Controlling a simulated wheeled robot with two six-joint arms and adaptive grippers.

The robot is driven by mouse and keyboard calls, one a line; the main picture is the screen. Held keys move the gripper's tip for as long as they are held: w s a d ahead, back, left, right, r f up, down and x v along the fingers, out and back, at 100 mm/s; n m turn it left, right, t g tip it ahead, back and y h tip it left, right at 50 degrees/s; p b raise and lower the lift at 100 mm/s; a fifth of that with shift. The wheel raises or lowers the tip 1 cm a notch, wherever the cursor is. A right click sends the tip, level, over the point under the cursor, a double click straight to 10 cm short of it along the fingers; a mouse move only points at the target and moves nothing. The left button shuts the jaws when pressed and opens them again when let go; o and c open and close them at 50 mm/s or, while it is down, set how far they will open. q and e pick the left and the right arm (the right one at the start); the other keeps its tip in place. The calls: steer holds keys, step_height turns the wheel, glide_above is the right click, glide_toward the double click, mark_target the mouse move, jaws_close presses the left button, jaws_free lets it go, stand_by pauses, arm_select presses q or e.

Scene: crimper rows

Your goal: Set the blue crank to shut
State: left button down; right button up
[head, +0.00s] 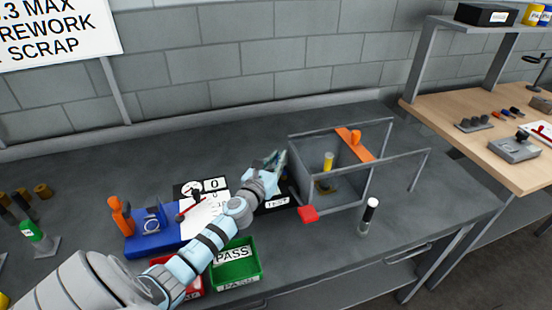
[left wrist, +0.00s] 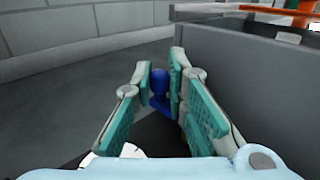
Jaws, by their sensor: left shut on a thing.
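The blue crank (left wrist: 159,92) shows in the left wrist view as a rounded blue knob between my finger pads. My left gripper (head: 276,160) is at the left side of the grey framed box on the bench, and its fingers (left wrist: 160,75) are shut on the blue crank. In the head view the gripper hides the crank, so its angle cannot be told. A black base with a "TEST" label (head: 277,202) shows just below the gripper. My right gripper is not in view.
The grey framed box (head: 328,205) holds a yellow piece (head: 328,161) and has an orange bar (head: 355,143) on top and a red block (head: 308,214) at its front corner. A green PASS bin (head: 236,270) and blue fixture (head: 150,240) stand left.

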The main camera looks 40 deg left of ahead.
arm_select(q)
steer(key=shift+m+h, duration=0.4)
steer(key=shift+h, duration=0.2)
steer(key=c, duration=1.6)
jaws_free()
steer(key=shift+w, duration=0.1)
